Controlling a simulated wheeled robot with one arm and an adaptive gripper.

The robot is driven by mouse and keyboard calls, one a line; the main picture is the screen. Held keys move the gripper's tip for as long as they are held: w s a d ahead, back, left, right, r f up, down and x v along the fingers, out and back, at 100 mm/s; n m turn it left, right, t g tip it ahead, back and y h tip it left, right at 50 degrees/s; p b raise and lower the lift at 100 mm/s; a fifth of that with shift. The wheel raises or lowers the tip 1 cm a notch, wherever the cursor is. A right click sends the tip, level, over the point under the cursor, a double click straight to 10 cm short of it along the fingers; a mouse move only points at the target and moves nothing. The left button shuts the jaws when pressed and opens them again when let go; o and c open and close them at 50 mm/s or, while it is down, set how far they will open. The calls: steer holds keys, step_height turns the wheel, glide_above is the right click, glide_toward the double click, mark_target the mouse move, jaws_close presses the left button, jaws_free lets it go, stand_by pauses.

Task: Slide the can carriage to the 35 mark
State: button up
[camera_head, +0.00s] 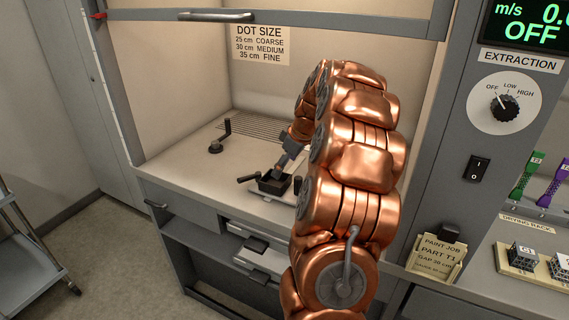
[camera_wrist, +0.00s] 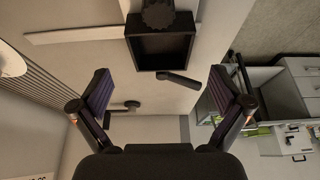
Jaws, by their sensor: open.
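The can carriage, a black open-topped box (camera_head: 272,184), sits on the booth floor, with a dark handle (camera_head: 247,179) sticking out to its left. In the wrist view the empty-looking box (camera_wrist: 160,52) is at top centre, with a round dark knob (camera_wrist: 158,14) beyond it and the bar handle (camera_wrist: 178,79) on its near side. A pale rail strip (camera_wrist: 80,35) runs beside the box. My gripper (camera_wrist: 160,78) is open and empty, its fingers apart on either side of the handle and short of it. In the head view my gripper (camera_head: 290,150) is just above the box, partly hidden by my arm. No scale marks are readable.
A dark crank post (camera_head: 220,136) stands on the booth floor near a slotted grille (camera_head: 250,126). The dot-size sign (camera_head: 260,45) lists 35 cm as fine. A paint job card (camera_head: 436,258) names part T1. The raised sash bar (camera_head: 230,16) spans the opening.

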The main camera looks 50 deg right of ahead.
mark_target(277, 182)
steer(key=p+x, duration=0.1)
steer(key=x, duration=0.6)
steer(key=shift+p, duration=0.35)
steer(key=shift+s, duration=0.1)
steer(key=c, duration=1.5)
steer(key=shift+w+d+b, duration=0.15)
steer(key=shift+d+b, duration=0.1)
steer(key=shift+d, duration=0.25)
steer(key=shift+w+d+b, duration=0.2)
steer(key=shift+d+b, duration=0.05)
steer(key=shift+d, duration=0.2)
steer(key=shift+c, duration=0.2)
steer(key=o, duration=1.5)
steer(key=shift+o, duration=0.2)
steer(key=shift+s+r, duration=0.1)
steer(key=shift+r, duration=0.05)
steer(key=shift+b+v, duration=0.35)
steer(key=shift+v, duration=2.55)
